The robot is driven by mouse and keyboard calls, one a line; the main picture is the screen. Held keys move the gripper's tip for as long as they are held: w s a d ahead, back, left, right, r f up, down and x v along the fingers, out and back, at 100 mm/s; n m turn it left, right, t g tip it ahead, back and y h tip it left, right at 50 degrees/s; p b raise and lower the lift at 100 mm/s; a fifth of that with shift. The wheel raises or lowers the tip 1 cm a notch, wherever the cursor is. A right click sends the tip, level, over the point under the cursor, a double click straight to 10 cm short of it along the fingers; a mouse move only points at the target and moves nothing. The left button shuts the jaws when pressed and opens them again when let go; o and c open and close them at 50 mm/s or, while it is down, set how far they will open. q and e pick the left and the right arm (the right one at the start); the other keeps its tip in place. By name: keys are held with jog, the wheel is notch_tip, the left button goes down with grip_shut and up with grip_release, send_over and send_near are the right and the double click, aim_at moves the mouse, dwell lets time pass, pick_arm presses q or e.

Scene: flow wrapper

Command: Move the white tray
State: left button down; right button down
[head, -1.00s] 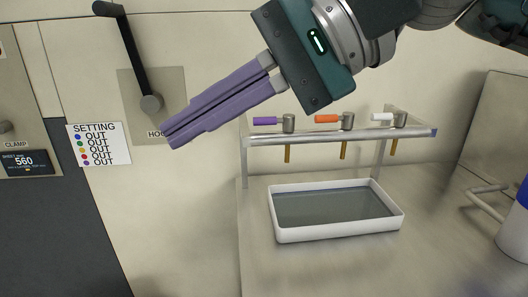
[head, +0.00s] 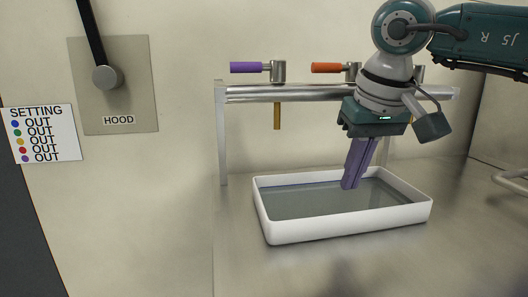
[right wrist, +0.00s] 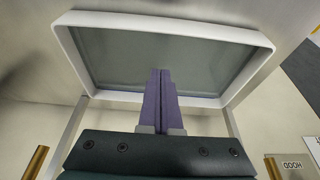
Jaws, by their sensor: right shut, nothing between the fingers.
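The white tray (head: 340,229) is a shallow rectangular dish with a white rim and a grey-green inside, on the metal bench top. It also shows in the right wrist view (right wrist: 170,20), with its rim framing the inside. My right gripper (head: 349,187) points down over the tray's far part, its purple fingers pressed together and empty. In the right wrist view its shut fingers (right wrist: 161,72) overlap the tray's inside. I cannot tell whether the tips touch the tray floor. My left gripper is not in view.
A metal rail (head: 300,93) on posts stands behind the tray, carrying taps with a purple handle (head: 246,67) and an orange handle (head: 327,68). A wall plate marked HOOD (head: 128,95) has a black lever. The bench in front of the tray is clear.

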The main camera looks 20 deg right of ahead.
aim_at(357, 228)
jog(key=shift+x, duration=1.1)
jog(key=shift+f, duration=0.25)
jog(key=s, duration=0.2)
jog(key=shift+s+a+r, duration=0.1)
jog(key=shift+s+a, duration=0.4)
jog(key=shift+s, duration=0.35)
